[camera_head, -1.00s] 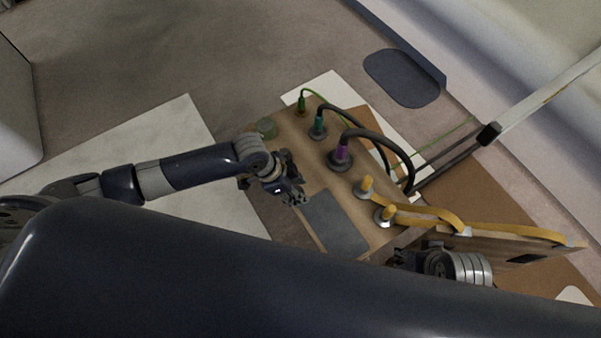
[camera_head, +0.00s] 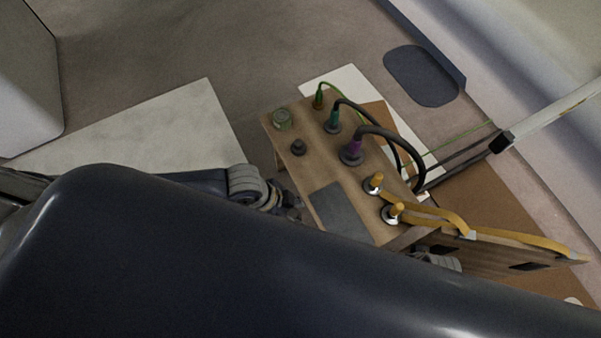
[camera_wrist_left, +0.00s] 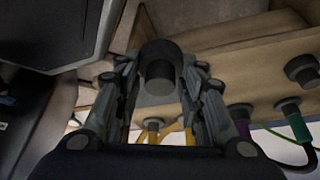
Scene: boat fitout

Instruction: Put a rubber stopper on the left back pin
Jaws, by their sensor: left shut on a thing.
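My left gripper (camera_head: 292,212) is beside the near left edge of the wooden board (camera_head: 318,172), partly hidden by my own body. In the left wrist view my left gripper (camera_wrist_left: 160,85) is shut on a dark, round rubber stopper (camera_wrist_left: 158,68), held between its fingers. A similar black stopper-like knob (camera_head: 298,147) stands on the board near the green jar and also shows at the right of the wrist view (camera_wrist_left: 303,70). Whether a pin is under it cannot be seen. My right wrist shows only partly at the lower right; its fingers are hidden.
Two yellow-topped fittings (camera_head: 375,183) with yellow straps stand at the right. A grey pad (camera_head: 342,210) lies in front.

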